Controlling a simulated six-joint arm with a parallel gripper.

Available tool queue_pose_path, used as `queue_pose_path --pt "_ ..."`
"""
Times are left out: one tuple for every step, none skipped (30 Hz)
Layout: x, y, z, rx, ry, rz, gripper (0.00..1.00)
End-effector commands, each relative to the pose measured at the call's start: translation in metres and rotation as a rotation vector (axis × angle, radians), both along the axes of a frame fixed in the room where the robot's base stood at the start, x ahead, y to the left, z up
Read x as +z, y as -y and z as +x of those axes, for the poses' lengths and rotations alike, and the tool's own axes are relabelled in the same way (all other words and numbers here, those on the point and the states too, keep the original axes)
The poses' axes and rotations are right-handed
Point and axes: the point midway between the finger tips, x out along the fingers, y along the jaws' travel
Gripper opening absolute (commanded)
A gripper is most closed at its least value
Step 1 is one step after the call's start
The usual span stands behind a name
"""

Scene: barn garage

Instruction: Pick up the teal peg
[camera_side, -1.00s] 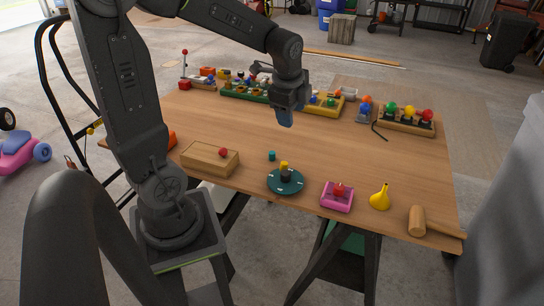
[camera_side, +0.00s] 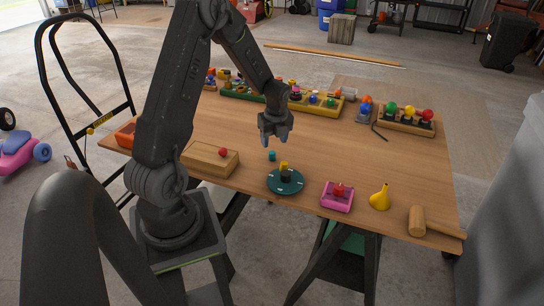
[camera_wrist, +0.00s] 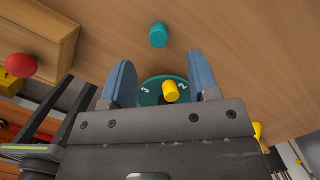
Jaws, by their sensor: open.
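The teal peg (camera_side: 272,156) stands alone on the wooden table, just behind the round dark teal disc (camera_side: 285,187). In the wrist view the teal peg (camera_wrist: 158,35) lies ahead of and between the blue fingertips, with bare wood around it. My gripper (camera_side: 276,141) is open and empty, pointing down a little above the peg. In the wrist view my gripper (camera_wrist: 160,78) shows its two fingers well apart. A yellow peg (camera_side: 284,166) and a black peg (camera_side: 286,176) are on the disc.
A wooden box (camera_side: 210,160) with a red ball (camera_side: 223,152) is left of the peg. A pink tray (camera_side: 337,197), yellow funnel (camera_side: 380,197) and mallet (camera_side: 417,221) lie to the right. Toy racks line the back edge. The table's middle right is clear.

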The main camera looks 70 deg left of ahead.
Motion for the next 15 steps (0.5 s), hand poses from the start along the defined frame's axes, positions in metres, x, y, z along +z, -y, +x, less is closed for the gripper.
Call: queue_pose_path --pt "-0.004 -0.001 0.0 0.0 0.0 0.0 0.55" --pt "-0.006 -0.001 0.0 0.0 0.0 0.0 0.55" --pt "-0.007 -0.001 0.0 0.0 0.0 0.0 0.55" --pt "-0.009 -0.001 0.0 0.0 -0.001 0.0 0.55" --pt "-0.011 -0.002 0.0 -0.001 -0.001 0.0 0.55" --pt "-0.015 -0.002 -0.001 -0.001 -0.001 0.0 0.55" --pt "-0.019 -0.003 -0.001 -0.001 -0.001 -0.001 0.55" --pt "-0.023 -0.003 -0.002 -0.001 -0.003 -0.002 0.55" --pt "-0.03 -0.004 -0.002 0.0 -0.002 -0.002 0.55" --pt "-0.035 -0.005 -0.002 0.001 -0.002 -0.002 0.55" --pt "-0.039 -0.006 -0.003 0.001 -0.003 -0.003 0.55" --pt "-0.044 -0.007 -0.003 0.0 -0.002 -0.002 0.55" --pt "-0.048 -0.007 -0.003 0.0 -0.002 -0.001 0.55" --pt "-0.051 -0.008 -0.002 -0.001 -0.002 -0.001 0.55" --pt "-0.054 -0.008 -0.002 -0.001 -0.001 -0.001 0.55"
